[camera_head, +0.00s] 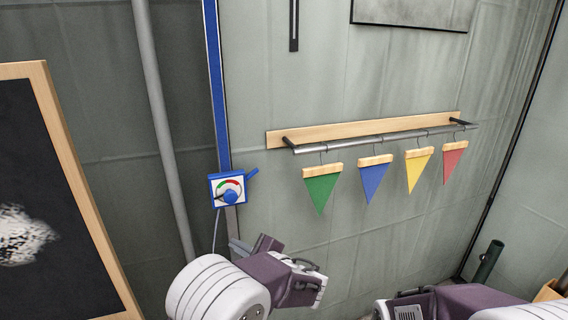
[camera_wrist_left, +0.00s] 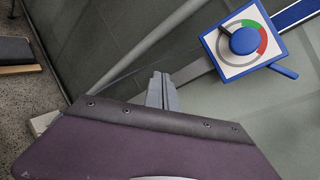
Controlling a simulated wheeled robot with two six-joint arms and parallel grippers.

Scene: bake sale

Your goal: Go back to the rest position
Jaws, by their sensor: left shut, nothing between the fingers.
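My left gripper (camera_head: 236,246) is in the lower middle of the head view, just below the blue dial box (camera_head: 228,190) and apart from it. In the left wrist view its two grey fingers (camera_wrist_left: 161,84) are together with nothing between them. The dial box (camera_wrist_left: 243,42) shows at the upper right there, with a white face, a red and green arc, a blue knob and a blue side lever. My right arm shows at the lower right of the head view; its fingers are out of sight.
A wooden rail (camera_head: 365,129) on the wall carries green (camera_head: 321,192), blue (camera_head: 374,180), yellow (camera_head: 417,170) and red (camera_head: 454,160) pennants. A framed blackboard (camera_head: 45,180) stands at left beside a grey pipe (camera_head: 160,120). A dark green tube (camera_head: 488,262) is at lower right.

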